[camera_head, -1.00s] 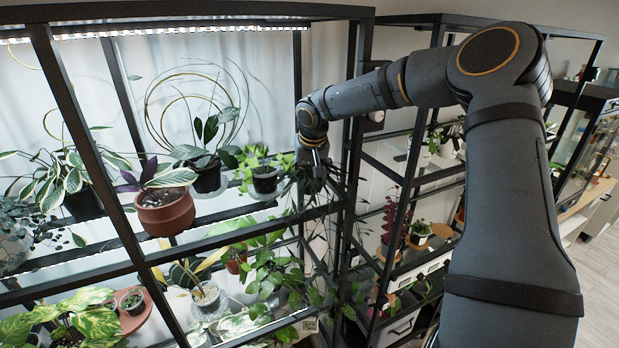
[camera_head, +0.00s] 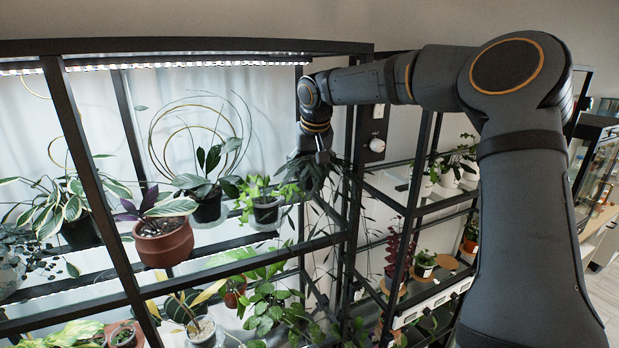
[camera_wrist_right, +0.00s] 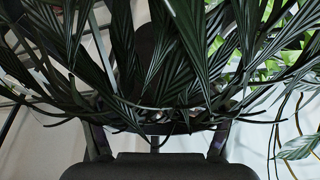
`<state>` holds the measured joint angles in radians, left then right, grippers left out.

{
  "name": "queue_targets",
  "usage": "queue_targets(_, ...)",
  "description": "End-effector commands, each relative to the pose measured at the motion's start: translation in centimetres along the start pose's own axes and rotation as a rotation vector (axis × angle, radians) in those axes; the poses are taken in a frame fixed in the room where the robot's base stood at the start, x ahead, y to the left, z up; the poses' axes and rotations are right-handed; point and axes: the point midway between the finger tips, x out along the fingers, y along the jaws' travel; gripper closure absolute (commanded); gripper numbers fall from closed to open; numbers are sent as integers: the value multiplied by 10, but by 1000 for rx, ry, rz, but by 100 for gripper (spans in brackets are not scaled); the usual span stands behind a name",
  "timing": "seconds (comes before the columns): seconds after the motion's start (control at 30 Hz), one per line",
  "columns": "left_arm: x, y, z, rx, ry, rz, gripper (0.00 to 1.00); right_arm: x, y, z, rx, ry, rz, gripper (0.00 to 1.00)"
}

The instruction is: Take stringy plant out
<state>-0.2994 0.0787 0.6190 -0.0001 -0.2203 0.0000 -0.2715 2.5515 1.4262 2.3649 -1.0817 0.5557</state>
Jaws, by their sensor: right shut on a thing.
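The stringy plant (camera_head: 306,174), dark with long thin hanging leaves, is at the right end of the upper shelf level in the head view, beside the black corner post. My right gripper (camera_head: 322,158) is over it from above and shut on it. In the right wrist view the plant's striped narrow leaves (camera_wrist_right: 180,62) fill the upper picture. They hide most of the fingers (camera_wrist_right: 155,140) and the exact grip point. Any pot under the leaves is hidden. My left gripper is not in view.
A light-green plant in a dark pot (camera_head: 266,212) stands just left of the stringy plant. Further left are a dark-leaved plant (camera_head: 207,205) and a terracotta pot (camera_head: 164,243). A second rack (camera_head: 425,190) with plants stands close on the right, behind my arm.

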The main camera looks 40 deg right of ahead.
Motion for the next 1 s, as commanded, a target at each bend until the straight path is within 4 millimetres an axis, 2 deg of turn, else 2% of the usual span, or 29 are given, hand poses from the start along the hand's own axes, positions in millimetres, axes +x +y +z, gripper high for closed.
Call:
queue_targets(0.2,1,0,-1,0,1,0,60,-15,18,42,16,-26,-4,65)
queue_targets(0.4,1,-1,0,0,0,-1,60,-24,23,69,11,-20,-2,65)
queue_targets(0.6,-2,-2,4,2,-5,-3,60,-34,24,84,1,-4,-1,65)
queue_targets(0.83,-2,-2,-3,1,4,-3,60,-36,23,89,-3,5,0,65)
queue_targets(1.0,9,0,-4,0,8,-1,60,-35,25,95,-2,7,-1,65)
